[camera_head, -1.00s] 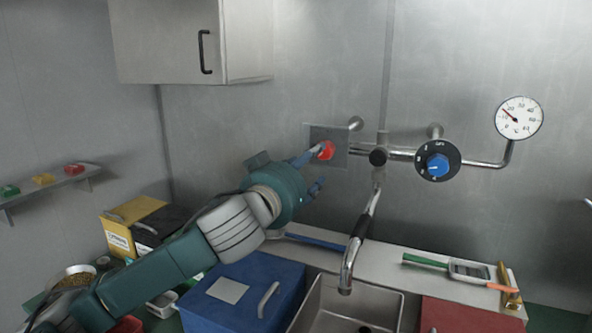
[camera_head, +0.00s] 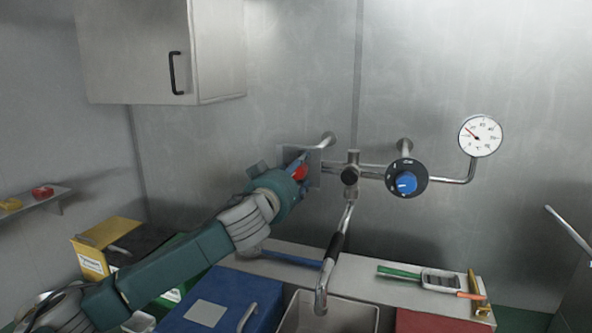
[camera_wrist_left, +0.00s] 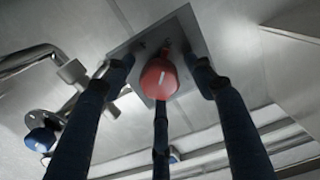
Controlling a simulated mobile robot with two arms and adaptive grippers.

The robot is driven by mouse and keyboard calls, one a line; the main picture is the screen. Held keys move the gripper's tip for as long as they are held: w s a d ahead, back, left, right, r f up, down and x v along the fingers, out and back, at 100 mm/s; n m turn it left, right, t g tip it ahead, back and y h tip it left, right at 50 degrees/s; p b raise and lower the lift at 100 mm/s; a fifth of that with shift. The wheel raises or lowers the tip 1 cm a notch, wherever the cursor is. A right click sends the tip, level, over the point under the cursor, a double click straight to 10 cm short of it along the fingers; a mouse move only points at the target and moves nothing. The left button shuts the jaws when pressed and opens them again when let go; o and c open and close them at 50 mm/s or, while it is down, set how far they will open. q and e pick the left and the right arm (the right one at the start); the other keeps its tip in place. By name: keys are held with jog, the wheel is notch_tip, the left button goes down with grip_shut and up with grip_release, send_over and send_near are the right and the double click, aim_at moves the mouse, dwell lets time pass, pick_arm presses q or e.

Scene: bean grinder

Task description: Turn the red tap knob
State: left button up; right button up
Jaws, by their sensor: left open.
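The red tap knob (camera_head: 299,173) is on a square metal plate (camera_head: 314,172) on the back wall, at the left end of the pipework. My left gripper (camera_head: 302,170) is at the knob, and its body hides part of the plate. In the left wrist view the red knob (camera_wrist_left: 159,79) lies between the spread blue fingers of my left gripper (camera_wrist_left: 160,85), which is open. I cannot tell whether any finger touches the knob.
A blue dial knob (camera_head: 406,182) and a pressure gauge (camera_head: 480,135) are on the pipes to the right. A faucet (camera_head: 330,262) hangs above the sink (camera_head: 352,312). A wall cabinet (camera_head: 140,50) is at upper left. A blue box (camera_head: 240,292) stands below my left arm.

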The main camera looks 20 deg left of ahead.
pick_arm(q)
jog(key=c, duration=1.1)
jog(key=shift+d+f+n+b, duration=0.1)
jog(key=shift+n+b, duration=0.3)
jog(key=shift+b, duration=0.25)
jog(key=shift+c, duration=0.2)
jog(key=shift+n+b, duration=0.35)
jog(key=shift+n, duration=0.25)
jog(key=shift+r, duration=0.2)
jog(key=o, duration=1.1)
jog(key=shift+o, duration=0.2)
jog(key=shift+f, duration=0.1)
jog(key=s, duration=1.2)
jog(key=shift+a, duration=0.35)
